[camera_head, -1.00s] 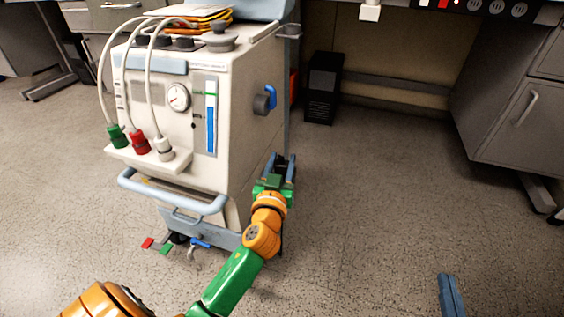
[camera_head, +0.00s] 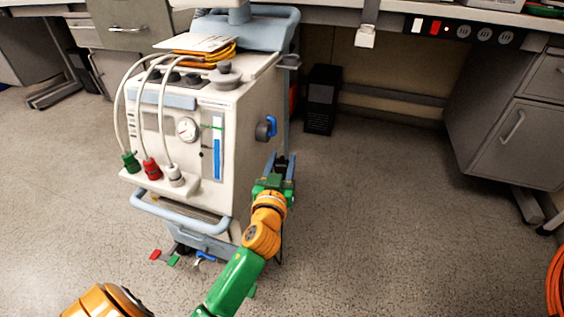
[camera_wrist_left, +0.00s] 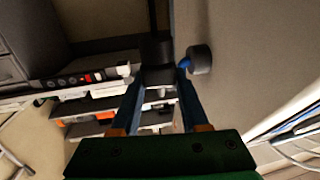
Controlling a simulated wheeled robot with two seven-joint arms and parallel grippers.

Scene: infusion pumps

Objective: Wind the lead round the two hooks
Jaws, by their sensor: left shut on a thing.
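My left gripper (camera_head: 281,164) is beside the right side of the white machine (camera_head: 215,115), just below a blue-and-dark hook (camera_head: 265,129) on that side. Its two blue fingers are shut on a black block, which shows between the fingertips in the left wrist view (camera_wrist_left: 157,52). A dark strand, seemingly the lead (camera_wrist_left: 153,14), runs on beyond the block. The wrist view also shows the round grey end of the hook (camera_wrist_left: 200,60), right of the fingertips and apart from them. I cannot make out a second hook. My right gripper is out of view.
Hoses with green, red and white connectors hang on the machine's front, above a blue bar handle (camera_head: 180,212). An orange coil (camera_head: 556,280) shows at the right edge. A black box (camera_head: 321,98) stands under the bench.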

